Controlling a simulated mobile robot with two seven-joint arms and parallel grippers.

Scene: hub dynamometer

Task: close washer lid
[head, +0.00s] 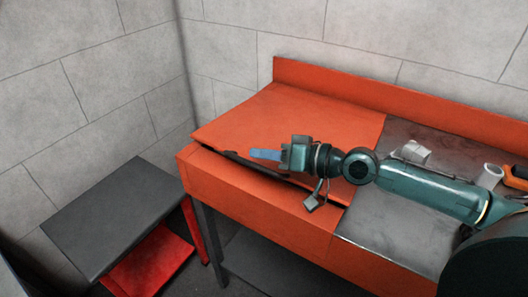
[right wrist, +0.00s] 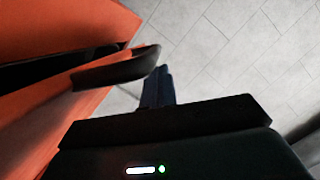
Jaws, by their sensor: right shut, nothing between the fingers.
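The washer (head: 250,193) is an orange cabinet with an orange lid (head: 290,115) on the left part of its top. The lid lies low, nearly flat, with a dark gap along its front edge. In the right wrist view the lid (right wrist: 75,20) is at upper left, with a dark handle-like bar (right wrist: 118,68) sticking out from the front. My right gripper (head: 265,155) is over the lid's front edge in the head view, its blue fingers shut and empty, pointing left. The fingers (right wrist: 158,88) show close to the bar's end; I cannot tell if they touch. My left gripper is out of view.
A grey metal worktop (head: 395,210) adjoins the lid on the right, with a small grey block (head: 415,151) and a pale cylinder (head: 489,176). A dark-topped cart (head: 115,215) with a red lower shelf stands at left. Block walls (head: 230,60) close off the back.

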